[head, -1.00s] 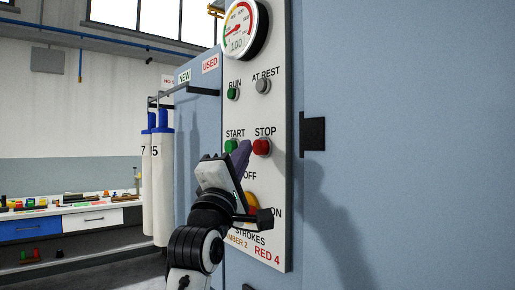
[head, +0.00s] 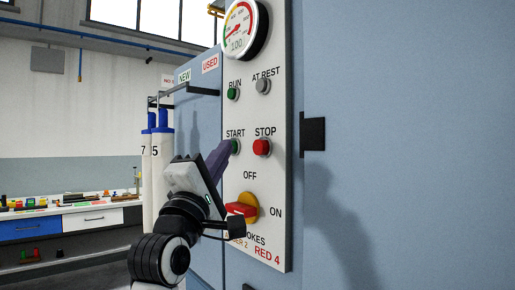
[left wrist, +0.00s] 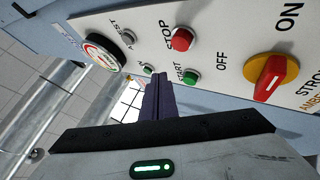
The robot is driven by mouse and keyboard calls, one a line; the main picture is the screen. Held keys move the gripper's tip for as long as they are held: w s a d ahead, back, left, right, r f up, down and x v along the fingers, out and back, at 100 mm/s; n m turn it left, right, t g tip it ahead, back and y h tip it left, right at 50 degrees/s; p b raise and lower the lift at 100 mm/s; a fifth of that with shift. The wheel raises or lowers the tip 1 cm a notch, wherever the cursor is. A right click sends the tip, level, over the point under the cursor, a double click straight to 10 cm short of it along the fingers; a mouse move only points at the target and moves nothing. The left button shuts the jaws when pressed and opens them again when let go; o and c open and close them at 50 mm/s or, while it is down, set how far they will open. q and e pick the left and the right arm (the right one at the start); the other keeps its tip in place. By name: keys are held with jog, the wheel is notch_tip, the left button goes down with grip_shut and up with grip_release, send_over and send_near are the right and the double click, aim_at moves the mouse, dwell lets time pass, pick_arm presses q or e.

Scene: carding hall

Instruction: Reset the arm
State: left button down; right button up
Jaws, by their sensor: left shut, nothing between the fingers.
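My left gripper (head: 226,150) is shut and empty. In the head view its purple-grey fingertips are beside the green START button (head: 235,146), overlapping its left edge; I cannot tell whether they touch. In the left wrist view the shut fingers (left wrist: 157,84) point toward the white control panel (left wrist: 222,60), near the green START button (left wrist: 191,78). The red STOP button (head: 262,147) is to the right of START. The red handle on a yellow rotary switch (head: 241,209) lies below, pointing sideways. My right gripper is not in view.
The panel carries a round gauge (head: 243,30), a green RUN lamp (head: 233,94) and a grey AT REST lamp (head: 263,86). A black bracket (head: 314,133) juts from the blue cabinet. White cylinders with blue tops (head: 160,165) hang at left. A workbench (head: 92,219) stands farther back.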

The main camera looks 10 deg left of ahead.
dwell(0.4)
pick_arm(q)
notch_tip(320, 180, down, 42)
jog(key=s+d+m+g, duration=0.1)
jog(key=m+g, duration=0.6)
jog(key=m, duration=0.3)
jog(key=s+f+m+g, duration=0.3)
jog(key=s+f, duration=0.4)
jog(key=f, duration=0.3)
jog(key=s+f+m+g, duration=0.2)
jog(key=s+f+m, duration=0.1)
jog(key=s+f, duration=0.65)
jog(key=s+d+f+m+g, duration=0.1)
jog(key=s+f+m+g, duration=0.2)
jog(key=s+f, duration=0.9)
jog(key=s+m, duration=0.1)
jog(key=s, duration=0.3)
jog(key=shift+d+f+m+g+h, duration=0.25)
jog(key=shift+d+m+g+h, duration=0.05)
jog(key=shift+d+g, duration=0.1)
